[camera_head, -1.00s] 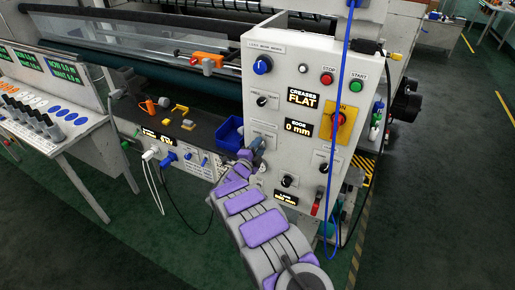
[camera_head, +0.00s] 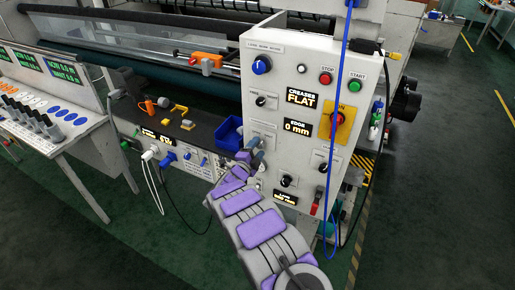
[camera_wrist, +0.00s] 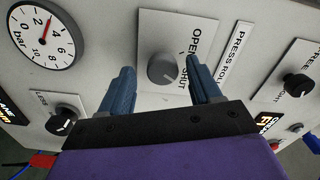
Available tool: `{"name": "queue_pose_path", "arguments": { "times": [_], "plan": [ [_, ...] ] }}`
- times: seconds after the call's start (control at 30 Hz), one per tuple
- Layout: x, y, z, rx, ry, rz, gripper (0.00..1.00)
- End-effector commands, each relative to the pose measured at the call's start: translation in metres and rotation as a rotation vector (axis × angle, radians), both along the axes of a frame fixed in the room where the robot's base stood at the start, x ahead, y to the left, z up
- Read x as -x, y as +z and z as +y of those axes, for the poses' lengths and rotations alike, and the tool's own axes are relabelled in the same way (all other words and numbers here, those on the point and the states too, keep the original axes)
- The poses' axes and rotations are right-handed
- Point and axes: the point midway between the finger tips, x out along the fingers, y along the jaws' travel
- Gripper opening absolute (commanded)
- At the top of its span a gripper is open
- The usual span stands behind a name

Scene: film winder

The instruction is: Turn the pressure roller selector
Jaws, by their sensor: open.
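The pressure roller selector (camera_wrist: 163,69) is a round grey knob on a pale plate marked OPEN and SHUT, with a PRESS ROLL label (camera_wrist: 235,52) beside it in the wrist view. My gripper (camera_wrist: 159,65) is open. Its two blue fingers appear on either side of the knob, with gaps to both; I cannot tell how deep they reach around it. In the head view my gripper (camera_head: 254,150) is at the left edge of the panel, and it hides the selector.
A pressure gauge (camera_wrist: 43,35) and black knobs (camera_wrist: 62,122) (camera_wrist: 298,85) surround the selector. A blue bin (camera_head: 228,133) stands just left of my gripper. A blue cable (camera_head: 333,150) hangs down the panel's right side. Red and green buttons sit above.

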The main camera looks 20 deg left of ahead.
Motion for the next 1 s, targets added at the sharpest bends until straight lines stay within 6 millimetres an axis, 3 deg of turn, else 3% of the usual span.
{"name": "queue_pose_path", "arguments": {
  "times": [0.6, 0.8, 1.0],
  "plan": [
    [0.128, 0.0, 0.012, 0.003, 0.004, 0.003, 0.63],
    [0.153, -0.001, 0.012, 0.003, 0.002, 0.002, 0.63],
    [0.161, -0.001, 0.012, 0.001, 0.001, 0.001, 0.63]
  ]
}}
